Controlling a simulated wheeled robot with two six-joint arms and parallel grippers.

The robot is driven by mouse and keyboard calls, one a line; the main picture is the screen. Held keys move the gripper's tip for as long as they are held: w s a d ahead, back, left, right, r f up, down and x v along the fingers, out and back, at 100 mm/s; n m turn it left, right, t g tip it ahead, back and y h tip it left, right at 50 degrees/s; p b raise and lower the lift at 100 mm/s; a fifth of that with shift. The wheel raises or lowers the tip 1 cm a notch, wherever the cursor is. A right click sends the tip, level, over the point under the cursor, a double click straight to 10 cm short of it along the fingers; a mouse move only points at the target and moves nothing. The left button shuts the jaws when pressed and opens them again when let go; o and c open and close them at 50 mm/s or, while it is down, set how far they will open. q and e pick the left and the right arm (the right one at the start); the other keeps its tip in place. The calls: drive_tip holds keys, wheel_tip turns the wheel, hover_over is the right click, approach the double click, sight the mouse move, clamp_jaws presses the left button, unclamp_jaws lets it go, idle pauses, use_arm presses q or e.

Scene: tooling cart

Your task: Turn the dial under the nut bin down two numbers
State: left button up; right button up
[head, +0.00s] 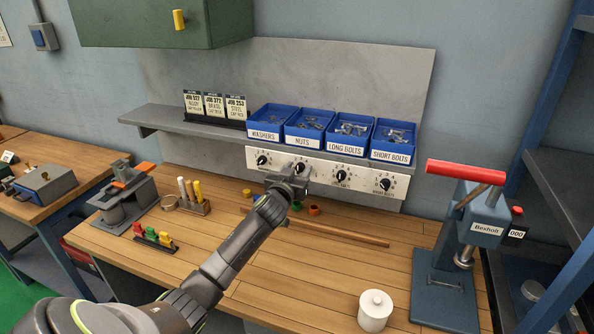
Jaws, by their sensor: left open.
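The blue nut bin (304,128), labelled NUTS, stands on the shelf between the washers bin (270,121) and the long bolts bin (350,134). Below it, on the white dial panel (319,178), is the black nuts dial (299,168), partly hidden by my left gripper. The dial's number cannot be read. My left gripper (293,173) is open at the panel, in front of or around this dial; I cannot tell whether it touches. My right gripper is not in view.
Other dials sit under the washers (262,160), long bolts (340,176) and short bolts (385,184) bins. A wooden rod (340,233) and small coloured rings (314,210) lie on the bench below. A red-handled press (465,230) stands at right, a white jar (375,311) in front.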

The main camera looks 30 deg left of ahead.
use_arm(q)
drive_tip(key=c, duration=1)
drive_tip(key=n+b, duration=0.6)
drive_tip(key=n, duration=0.1)
drive_tip(key=n+b, duration=0.4)
drive_tip(key=shift+a+f, duration=0.25)
drive_tip(key=shift+f, duration=0.05)
drive_tip(key=shift+s+n+b, duration=0.1)
drive_tip(key=shift+n+b, duration=0.95)
drive_tip(key=shift+n, duration=1.25)
